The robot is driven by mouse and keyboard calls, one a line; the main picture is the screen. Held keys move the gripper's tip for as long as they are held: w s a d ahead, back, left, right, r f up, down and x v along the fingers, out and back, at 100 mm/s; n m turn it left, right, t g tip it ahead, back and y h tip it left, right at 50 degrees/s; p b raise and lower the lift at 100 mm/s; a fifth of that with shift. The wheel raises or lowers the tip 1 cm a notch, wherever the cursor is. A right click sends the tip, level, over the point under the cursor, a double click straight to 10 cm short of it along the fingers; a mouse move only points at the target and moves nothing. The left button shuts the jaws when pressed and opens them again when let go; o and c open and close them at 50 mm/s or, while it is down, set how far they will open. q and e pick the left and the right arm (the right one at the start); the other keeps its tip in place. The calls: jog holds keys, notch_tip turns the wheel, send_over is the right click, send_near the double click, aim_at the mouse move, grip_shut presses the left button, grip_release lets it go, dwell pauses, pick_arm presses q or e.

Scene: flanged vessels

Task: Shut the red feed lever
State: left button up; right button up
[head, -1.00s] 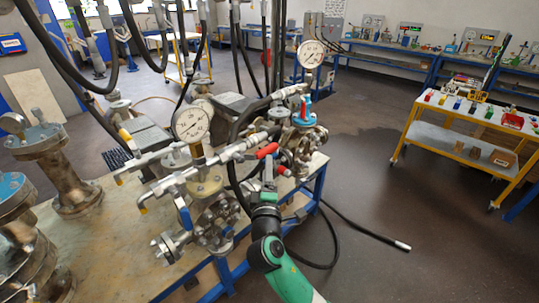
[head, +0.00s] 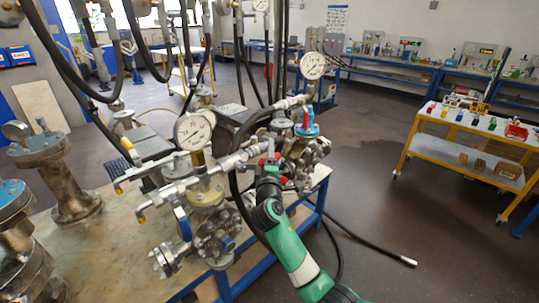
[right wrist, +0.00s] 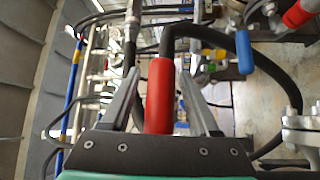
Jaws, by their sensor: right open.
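A red lever handle (right wrist: 159,95) lies between the two fingers of my right gripper (right wrist: 161,76) in the right wrist view. The fingers are apart, with a gap visible on both sides of the handle. In the head view my right gripper (head: 269,166) is at the middle of the valve assembly, and it hides much of the red handle (head: 270,157). Another red part (head: 283,181) shows just right of the gripper. A second red handle (right wrist: 300,13) is at the upper right of the right wrist view. My left gripper is not in view.
Pressure gauges (head: 194,131) stand left of and behind the gripper. A blue lever (right wrist: 244,52) and black hoses are close to the fingers. Flanged vessels (head: 65,178) stand on the bench at left. Open floor lies to the right, before a yellow cart (head: 462,156).

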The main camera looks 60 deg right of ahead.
grip_shut()
dwell(1.3)
